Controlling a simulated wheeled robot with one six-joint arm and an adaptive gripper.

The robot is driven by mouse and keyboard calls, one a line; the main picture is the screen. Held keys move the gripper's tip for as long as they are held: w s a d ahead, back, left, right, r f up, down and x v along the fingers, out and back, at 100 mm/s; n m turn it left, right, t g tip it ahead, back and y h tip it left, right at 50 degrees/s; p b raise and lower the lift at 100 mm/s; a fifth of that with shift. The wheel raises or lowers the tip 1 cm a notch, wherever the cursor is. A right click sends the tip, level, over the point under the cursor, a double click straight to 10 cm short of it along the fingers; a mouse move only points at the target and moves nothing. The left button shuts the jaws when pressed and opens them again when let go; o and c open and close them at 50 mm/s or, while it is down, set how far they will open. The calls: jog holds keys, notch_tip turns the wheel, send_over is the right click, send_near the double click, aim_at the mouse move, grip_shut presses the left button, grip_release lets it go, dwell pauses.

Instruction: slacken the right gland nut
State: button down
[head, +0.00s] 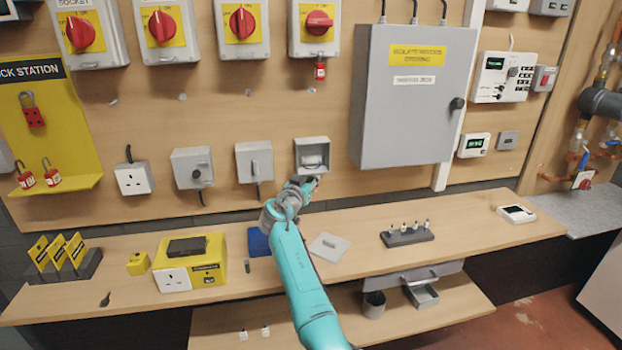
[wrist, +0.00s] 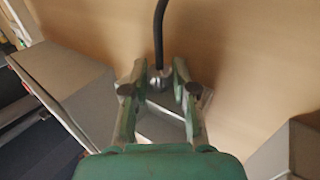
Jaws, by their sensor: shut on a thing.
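My gripper (wrist: 158,90) is shut on the gland nut (wrist: 159,78), with one finger on each side of it. The nut is small and grey, and a black cable (wrist: 159,30) runs out of it. In the head view my gripper (head: 308,183) is just under the open grey box (head: 299,146) on the wall board. The nut is hidden or too small to make out there. In the wrist view part of a grey box (wrist: 155,124) shows between and behind the fingers.
Other grey boxes (head: 254,160) hang to the left, with a large grey cabinet (head: 410,125) to the right. The bench (head: 470,245) below holds a flat grey plate (head: 329,246), a yellow tester (head: 205,253) and a dark rack (head: 407,238). Its right part is mostly clear.

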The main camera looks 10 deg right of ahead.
jog(key=shift+f, duration=0.1)
jog(key=c, duration=0.9)
grip_release()
jog(key=shift+d+n+t+y, duration=0.15)
jog(key=shift+n+t+y, duration=0.4)
jog(key=shift+y, duration=0.25)
jog(key=shift+s+d+n+t+y, duration=0.1)
jog(key=shift+n+t+y, duration=0.75)
jog(key=shift+n+y, duration=1.2)
jog(key=shift+d+n+y, duration=0.15)
jog(key=shift+n+y, duration=0.85)
jog(key=shift+y, duration=1.05)
jog(key=shift+d+n+y, duration=0.15)
jog(key=shift+n+y, duration=0.85)
jog(key=shift+y, duration=1)
